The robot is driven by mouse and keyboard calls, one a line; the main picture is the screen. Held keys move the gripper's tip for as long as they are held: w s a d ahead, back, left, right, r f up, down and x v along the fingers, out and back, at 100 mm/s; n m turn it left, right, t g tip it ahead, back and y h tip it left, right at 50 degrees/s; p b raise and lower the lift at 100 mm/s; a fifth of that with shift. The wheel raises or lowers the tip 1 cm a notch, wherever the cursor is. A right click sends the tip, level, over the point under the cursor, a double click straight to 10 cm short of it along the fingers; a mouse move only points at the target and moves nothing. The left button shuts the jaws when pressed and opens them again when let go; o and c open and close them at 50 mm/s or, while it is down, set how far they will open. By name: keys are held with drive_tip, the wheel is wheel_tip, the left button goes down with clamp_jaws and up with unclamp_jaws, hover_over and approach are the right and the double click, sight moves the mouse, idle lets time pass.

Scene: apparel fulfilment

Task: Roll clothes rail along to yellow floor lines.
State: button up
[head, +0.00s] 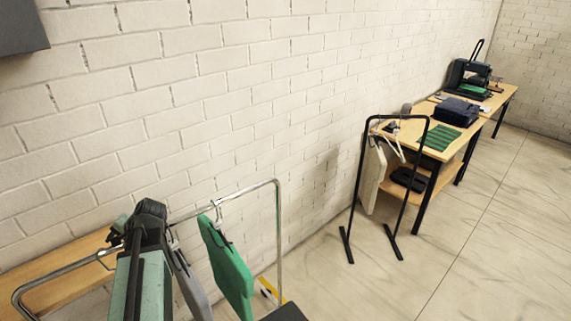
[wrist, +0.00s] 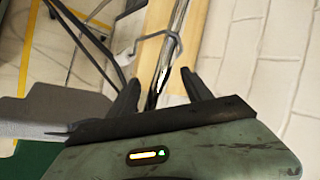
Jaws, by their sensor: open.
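The chrome clothes rail (head: 279,230) stands at the lower left in the head view, along the brick wall. A green garment (head: 228,268) and a grey garment (head: 190,285) hang from it. In the wrist view my gripper (wrist: 160,78) is open, and the rail's bar (wrist: 168,50) runs between its two dark fingers. I cannot tell whether either finger touches the bar. Yellow floor lines (wrist: 24,45) show at the upper left of the wrist view. A short yellow piece (head: 266,287) shows beside the rail in the head view. My arm hides part of the rail.
A black garment stand (head: 362,190) with pale clothing stands further along the wall. Wooden tables (head: 440,150) with a press (head: 468,78) lie beyond it. A wooden surface (head: 60,262) is behind the rail. The tiled floor (head: 480,250) to the right is clear.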

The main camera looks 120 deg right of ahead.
drive_tip(key=p+v, duration=0.5)
drive_tip(key=v, duration=0.2)
drive_tip(key=shift+r, duration=0.2)
drive_tip(key=shift+s+a, duration=0.15)
